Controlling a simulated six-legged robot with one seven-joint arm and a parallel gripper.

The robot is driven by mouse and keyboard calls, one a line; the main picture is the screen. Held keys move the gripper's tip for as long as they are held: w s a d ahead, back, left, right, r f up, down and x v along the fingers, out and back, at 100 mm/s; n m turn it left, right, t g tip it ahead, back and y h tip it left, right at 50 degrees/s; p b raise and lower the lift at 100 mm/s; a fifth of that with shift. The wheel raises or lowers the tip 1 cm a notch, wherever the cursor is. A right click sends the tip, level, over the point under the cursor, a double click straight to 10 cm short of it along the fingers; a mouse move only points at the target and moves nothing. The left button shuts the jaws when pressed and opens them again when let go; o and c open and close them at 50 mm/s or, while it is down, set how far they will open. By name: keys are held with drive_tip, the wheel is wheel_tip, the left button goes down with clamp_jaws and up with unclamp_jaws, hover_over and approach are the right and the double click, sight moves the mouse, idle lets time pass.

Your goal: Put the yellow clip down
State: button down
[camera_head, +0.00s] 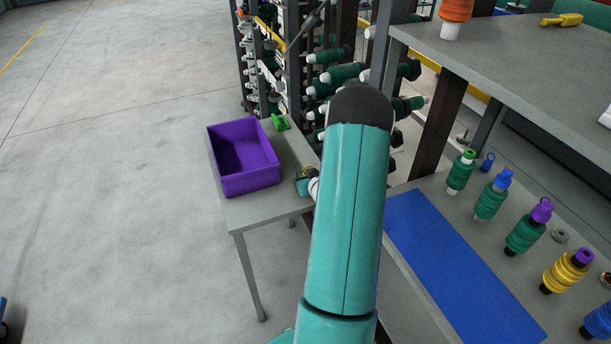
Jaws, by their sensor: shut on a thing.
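My gripper (304,175) is over the right side of the small grey table, mostly hidden behind my own arm. Another yellow clip-like piece (563,19) lies on the upper grey shelf at the top right, far from my gripper.
The small grey table (250,213) bears a purple bin (250,183) and a green clip (281,122). A rack of spools (340,74) stands behind. At right, a bench holds a blue mat (455,270) and several spools (525,231). The table's front strip is clear.

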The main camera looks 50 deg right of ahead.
drive_tip(key=c, duration=1.5)
unclamp_jaws()
drive_tip(key=shift+f, duration=0.1)
